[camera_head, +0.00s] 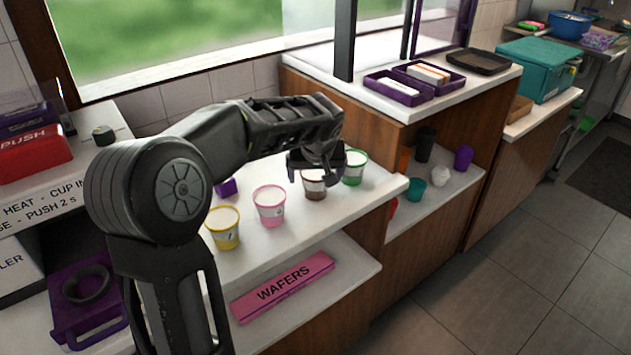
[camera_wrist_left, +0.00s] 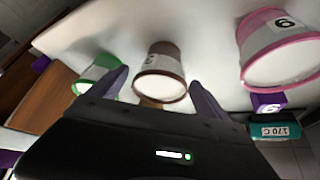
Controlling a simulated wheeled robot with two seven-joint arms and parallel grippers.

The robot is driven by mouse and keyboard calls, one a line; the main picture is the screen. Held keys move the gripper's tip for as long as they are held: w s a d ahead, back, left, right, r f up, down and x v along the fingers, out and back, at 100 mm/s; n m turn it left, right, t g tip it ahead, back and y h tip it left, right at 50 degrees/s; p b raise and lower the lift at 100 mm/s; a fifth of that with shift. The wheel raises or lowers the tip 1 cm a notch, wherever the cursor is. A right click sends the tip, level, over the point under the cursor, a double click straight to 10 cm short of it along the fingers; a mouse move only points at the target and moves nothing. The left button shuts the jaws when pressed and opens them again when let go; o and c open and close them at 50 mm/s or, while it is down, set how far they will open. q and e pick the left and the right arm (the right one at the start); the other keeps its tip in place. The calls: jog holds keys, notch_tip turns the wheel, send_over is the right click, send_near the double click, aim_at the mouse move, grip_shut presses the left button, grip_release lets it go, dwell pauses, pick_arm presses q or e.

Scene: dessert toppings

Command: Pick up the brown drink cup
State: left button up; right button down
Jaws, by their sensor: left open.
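The brown drink cup (camera_head: 314,186) stands on the white counter, between the pink cup and the green cup. In the left wrist view the brown cup (camera_wrist_left: 160,72) lies between the two fingers. My left gripper (camera_head: 316,172) is open above and around the upper part of the cup; its fingers hide some of the rim. In the wrist view the left gripper's fingers (camera_wrist_left: 160,92) are spread, one on each side, with gaps to the cup. I cannot tell how far down they reach. My right gripper is not in view.
A green cup (camera_head: 354,168) stands close on the right, near one finger. A pink cup (camera_head: 269,208) and a yellow cup (camera_head: 224,229) stand to the left. A pink wafers box (camera_head: 283,286) lies on the shelf below. A wooden cabinet (camera_head: 340,103) rises behind.

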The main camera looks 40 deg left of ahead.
pick_arm(q)
jog(key=shift+c, duration=0.6)
jog(key=c, duration=1.4)
notch_tip(320, 180, up, 10)
jog(key=shift+r, duration=0.1)
jog(key=shift+c, duration=0.2)
